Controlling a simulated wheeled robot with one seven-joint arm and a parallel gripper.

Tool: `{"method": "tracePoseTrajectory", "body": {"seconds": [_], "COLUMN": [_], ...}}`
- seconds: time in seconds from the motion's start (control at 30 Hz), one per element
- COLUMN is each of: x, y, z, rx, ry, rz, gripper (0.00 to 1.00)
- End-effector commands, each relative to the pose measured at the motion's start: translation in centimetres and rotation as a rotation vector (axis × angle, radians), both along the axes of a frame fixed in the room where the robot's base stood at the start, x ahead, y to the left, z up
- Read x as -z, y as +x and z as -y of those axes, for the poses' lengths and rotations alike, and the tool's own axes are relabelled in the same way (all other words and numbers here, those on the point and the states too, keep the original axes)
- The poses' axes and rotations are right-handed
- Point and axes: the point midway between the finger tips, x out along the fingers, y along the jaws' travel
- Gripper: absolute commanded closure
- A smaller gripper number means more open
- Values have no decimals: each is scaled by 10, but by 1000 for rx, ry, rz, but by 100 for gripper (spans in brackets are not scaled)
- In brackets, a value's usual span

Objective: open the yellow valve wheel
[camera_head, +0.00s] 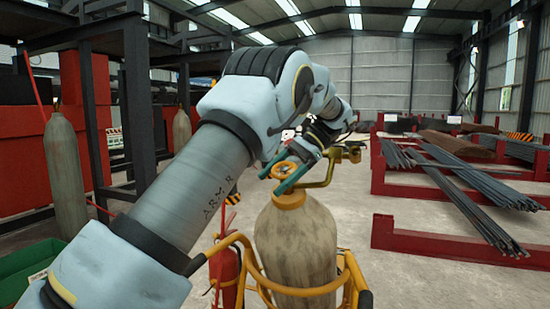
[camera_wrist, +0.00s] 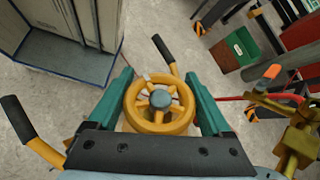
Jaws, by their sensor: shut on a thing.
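The yellow valve wheel (camera_head: 285,170) sits on top of a worn beige gas cylinder (camera_head: 297,243) in the head view. In the wrist view the yellow valve wheel (camera_wrist: 160,108) is a spoked ring with a grey-blue hub, near the middle. My gripper (camera_head: 283,177) has green fingers, one on either side of the wheel. In the wrist view my gripper (camera_wrist: 160,100) is shut on the wheel's rim from left and right. The valve body under the wheel is mostly hidden.
The cylinder stands in a yellow trolley frame (camera_head: 352,270) beside a red cylinder (camera_head: 224,275). Brass fittings (camera_wrist: 300,135) stick out close to the right finger. Red racks with rebar (camera_head: 465,205) stand at right. The floor between is clear.

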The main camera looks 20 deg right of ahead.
Motion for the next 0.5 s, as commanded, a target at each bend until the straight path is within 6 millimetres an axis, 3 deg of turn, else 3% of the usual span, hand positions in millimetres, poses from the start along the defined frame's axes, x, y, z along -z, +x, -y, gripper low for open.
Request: {"method": "tracePoseTrajectory", "body": {"seconds": [0.5], "x": [0], "y": [-4], "z": [0], "rx": [-132], "ry": [-43], "rz": [-44], "gripper": [72]}}
